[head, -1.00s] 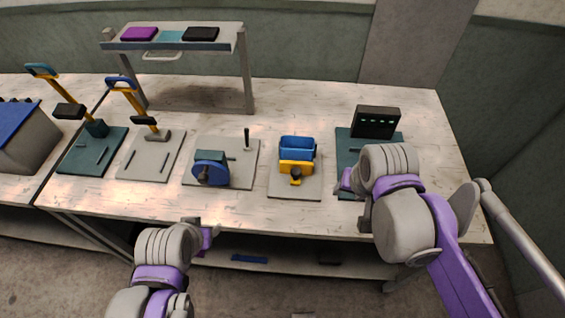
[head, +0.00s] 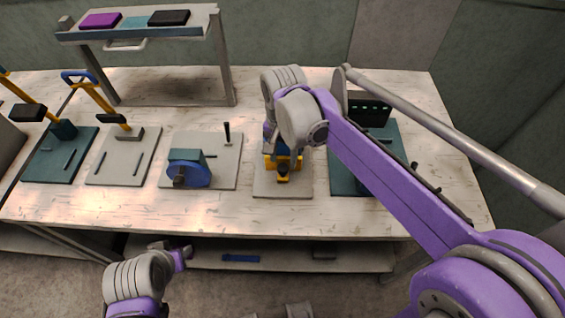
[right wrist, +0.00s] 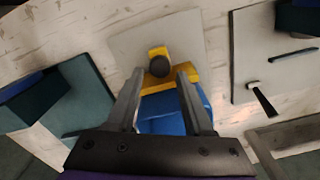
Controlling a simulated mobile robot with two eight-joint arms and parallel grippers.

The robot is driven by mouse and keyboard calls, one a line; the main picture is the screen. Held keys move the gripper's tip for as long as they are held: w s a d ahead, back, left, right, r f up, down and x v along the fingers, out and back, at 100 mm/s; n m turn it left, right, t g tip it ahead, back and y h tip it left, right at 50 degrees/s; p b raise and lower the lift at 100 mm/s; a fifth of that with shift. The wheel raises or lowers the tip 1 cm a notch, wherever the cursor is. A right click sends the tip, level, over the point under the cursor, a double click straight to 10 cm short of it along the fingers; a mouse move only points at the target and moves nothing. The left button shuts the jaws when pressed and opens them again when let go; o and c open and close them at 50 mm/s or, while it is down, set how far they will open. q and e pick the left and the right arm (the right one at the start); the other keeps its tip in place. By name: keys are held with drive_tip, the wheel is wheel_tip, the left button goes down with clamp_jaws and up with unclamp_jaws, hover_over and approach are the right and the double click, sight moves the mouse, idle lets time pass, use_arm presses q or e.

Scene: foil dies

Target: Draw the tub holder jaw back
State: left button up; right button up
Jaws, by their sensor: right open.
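The tub holder stands on a light grey base plate (head: 265,187) in the middle of the bench. Its yellow jaw (head: 270,162) has a dark knob (head: 283,178) on the near side. In the right wrist view the jaw (right wrist: 158,85), the knob (right wrist: 160,66) and the blue tub (right wrist: 175,120) show. My right gripper (right wrist: 160,72) is open above the holder, its fingertips either side of the knob in the picture. I cannot tell whether they touch anything. My right wrist hides most of the tub in the head view. My left gripper (head: 182,258) is low in front of the bench.
A blue-wheeled device (head: 188,170) stands on a plate to the left. A dark panel box (head: 370,110) and teal plate (head: 385,140) are to the right, partly behind my arm. Yellow-handled levers (head: 105,105) stand further left. A raised shelf (head: 140,32) stands behind.

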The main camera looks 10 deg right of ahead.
sight(283, 169)
drive_tip(key=shift+f, duration=1.5)
drive_tip(key=shift+c, duration=0.4)
clamp_jaws()
